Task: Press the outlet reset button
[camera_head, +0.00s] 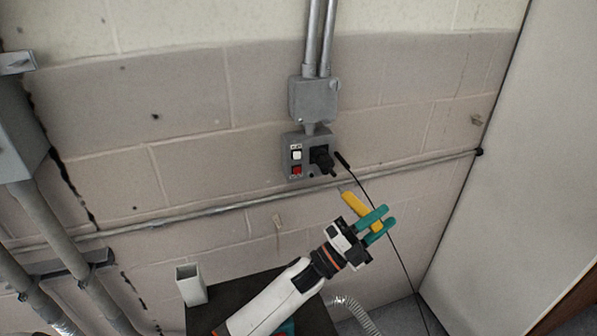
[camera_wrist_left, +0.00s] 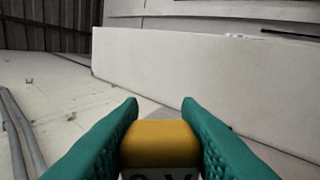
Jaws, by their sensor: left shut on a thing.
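The grey outlet box (camera_head: 308,140) is on the wall in the head view. On its left half are a white button (camera_head: 297,155) and a red button (camera_head: 297,171); the lettering is too small to read, so I cannot tell which is reset. A black plug (camera_head: 321,159) sits in its right half. My left gripper (camera_head: 385,218) is below and right of the box, apart from it. Its teal fingers are shut on a yellow-handled tool (camera_head: 355,205), whose thin tip points up-left toward the box. The yellow handle (camera_wrist_left: 158,131) also shows between the fingers in the left wrist view. My right gripper is not in view.
A black cable (camera_head: 373,203) hangs from near the outlet past my left gripper. A conduit pipe (camera_head: 220,209) runs along the wall below the box. A grey junction box (camera_head: 314,99) is above. A white square tube (camera_head: 191,284) stands on a dark surface (camera_head: 230,297) at lower left.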

